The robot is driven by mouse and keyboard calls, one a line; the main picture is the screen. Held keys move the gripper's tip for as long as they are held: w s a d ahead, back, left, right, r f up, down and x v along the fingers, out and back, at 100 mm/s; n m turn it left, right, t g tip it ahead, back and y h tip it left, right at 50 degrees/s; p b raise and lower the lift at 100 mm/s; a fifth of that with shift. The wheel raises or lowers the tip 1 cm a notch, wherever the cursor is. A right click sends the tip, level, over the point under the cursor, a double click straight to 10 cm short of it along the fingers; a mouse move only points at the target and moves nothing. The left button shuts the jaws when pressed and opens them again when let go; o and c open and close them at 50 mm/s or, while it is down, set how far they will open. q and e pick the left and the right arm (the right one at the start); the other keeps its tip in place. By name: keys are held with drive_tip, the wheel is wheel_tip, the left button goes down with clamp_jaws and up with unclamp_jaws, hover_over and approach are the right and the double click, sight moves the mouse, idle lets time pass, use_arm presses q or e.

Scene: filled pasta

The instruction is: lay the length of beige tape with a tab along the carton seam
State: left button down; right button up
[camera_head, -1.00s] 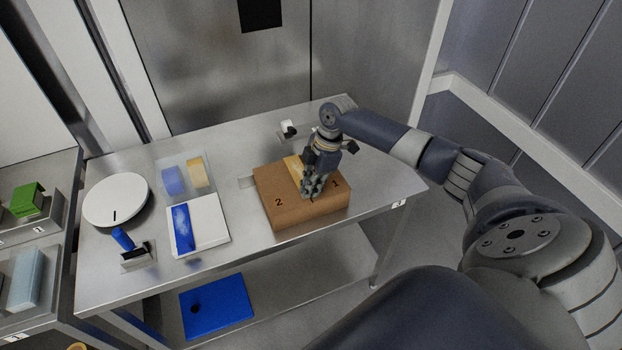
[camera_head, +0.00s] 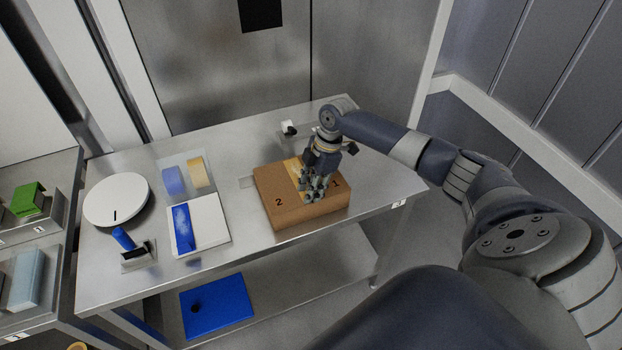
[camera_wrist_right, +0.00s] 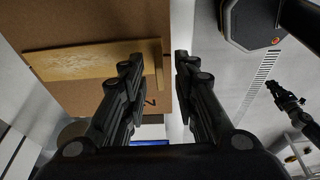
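A brown carton (camera_head: 285,212) marked 1 and 2 sits on the steel table. A beige tape strip (camera_head: 293,167) lies on its top; in the right wrist view, the tape (camera_wrist_right: 85,64) looks flat against the carton (camera_wrist_right: 75,30). A narrow piece, perhaps the tab, shows at its end near the fingertips. My right gripper (camera_head: 314,194) is over the carton beside the number 1 and hides part of the tape and seam.
Left of the carton are a white board with a blue strip (camera_head: 208,224), a clear tray with blue and yellow blocks (camera_head: 185,172), a white disc (camera_head: 116,200) and a blue-handled tool (camera_head: 124,240). A small white object (camera_head: 288,127) stands behind the carton. The table's right end is clear.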

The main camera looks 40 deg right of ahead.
drive_tip(key=shift+d+r, duration=0.1)
drive_tip(key=shift+r, duration=0.15)
drive_tip(key=v, duration=1.1)
drive_tip(key=shift+r, duration=0.25)
